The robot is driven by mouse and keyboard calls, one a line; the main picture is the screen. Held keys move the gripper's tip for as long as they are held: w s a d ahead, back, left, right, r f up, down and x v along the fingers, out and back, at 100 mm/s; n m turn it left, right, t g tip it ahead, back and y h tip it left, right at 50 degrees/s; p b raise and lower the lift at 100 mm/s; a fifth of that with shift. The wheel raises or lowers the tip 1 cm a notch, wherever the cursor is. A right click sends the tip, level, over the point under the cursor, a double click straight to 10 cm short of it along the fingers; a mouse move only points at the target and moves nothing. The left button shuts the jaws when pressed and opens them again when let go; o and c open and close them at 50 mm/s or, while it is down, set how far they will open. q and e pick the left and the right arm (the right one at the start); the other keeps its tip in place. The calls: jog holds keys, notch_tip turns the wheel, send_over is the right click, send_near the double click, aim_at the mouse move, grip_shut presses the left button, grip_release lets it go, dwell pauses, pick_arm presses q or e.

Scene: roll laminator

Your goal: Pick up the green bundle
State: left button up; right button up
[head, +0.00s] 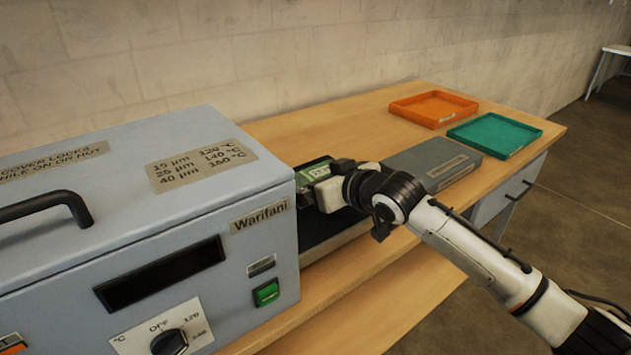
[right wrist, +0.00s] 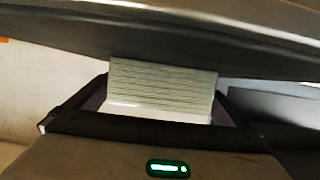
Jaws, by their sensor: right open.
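The green bundle (head: 318,171) lies at the right side of the laminator, partly hidden behind my right gripper in the head view. A pale label shows on its top. In the right wrist view the bundle (right wrist: 163,80) shows its pale, layered edge straight ahead, between the two dark fingers. My right gripper (head: 326,184) is open with its fingers on either side of the bundle. It also shows in the right wrist view (right wrist: 155,100). I cannot tell whether the fingers touch the bundle. My left gripper is not in view.
The large grey-blue laminator (head: 240,240) fills the left. A dark flat bed (head: 325,243) extends from its right side. A grey labelled block (head: 420,160) lies to the right of my wrist. Orange (head: 408,113) and green (head: 525,150) trays stand at the table's far end.

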jog(key=shift+w+a+f, duration=0.25)
jog(key=shift+w+a, duration=0.15)
jog(key=shift+w, duration=0.15)
jog(key=shift+c, duration=0.3)
jog(key=shift+r, duration=0.1)
jog(key=c, duration=1)
